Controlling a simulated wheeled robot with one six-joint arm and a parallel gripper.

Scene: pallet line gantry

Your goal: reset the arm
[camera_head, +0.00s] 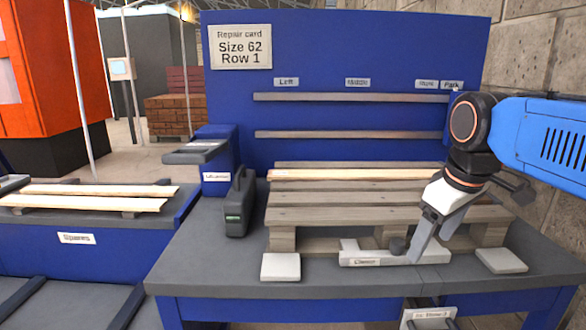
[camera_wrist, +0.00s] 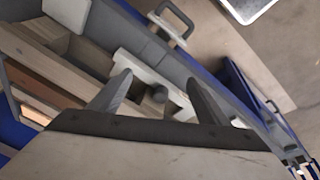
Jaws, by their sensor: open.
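My gripper (camera_head: 434,243) is low over the front right of the workbench, at the front edge of the wooden pallet (camera_head: 340,214). In the wrist view my gripper (camera_wrist: 158,92) has its two grey fingers spread, with nothing held between them. I cannot tell whether a finger touches the clamp. My blue arm reaches in from the right.
A blue back panel (camera_head: 350,55) with two rails and a repair card (camera_head: 241,47) stands behind the pallet. A dark grey tool (camera_head: 239,203) stands left of it. White pads (camera_head: 281,267) lie in front. The spares bench (camera_head: 110,235) holds planks at left.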

